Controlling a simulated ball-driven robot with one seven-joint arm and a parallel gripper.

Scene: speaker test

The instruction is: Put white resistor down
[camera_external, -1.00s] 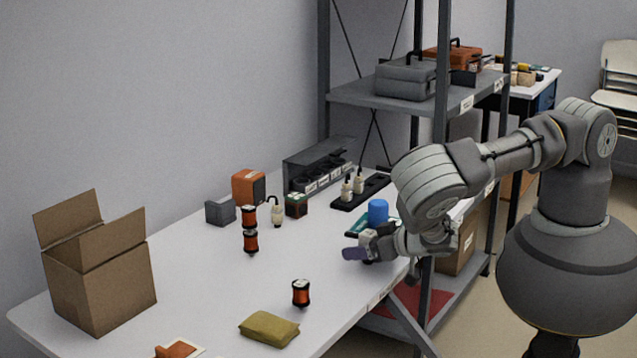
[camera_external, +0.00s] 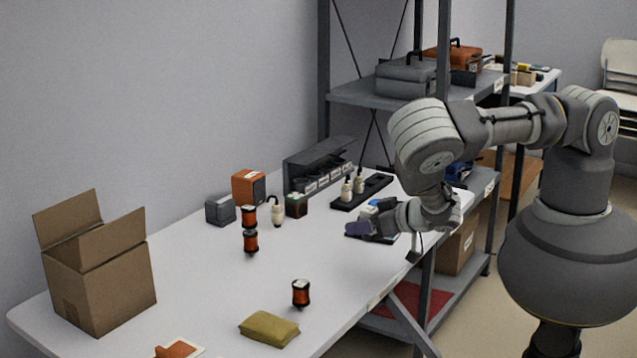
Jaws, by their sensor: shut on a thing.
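My gripper (camera_external: 368,227) is above the right part of the white table, in front of the black rack. Its jaws are shut on a small pale piece (camera_external: 368,211), which I take to be the white resistor; the jaws and wrist hide much of it. I cannot tell whether it touches anything below. A dark flat item under the gripper is mostly covered, and a blue cylinder (camera_external: 376,202) shows only in part behind the gripper.
Two pale parts (camera_external: 347,191) stand in the black rack (camera_external: 376,187). A cardboard box (camera_external: 98,285) and olive pouch (camera_external: 269,328) lie nearer. The middle tabletop is clear.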

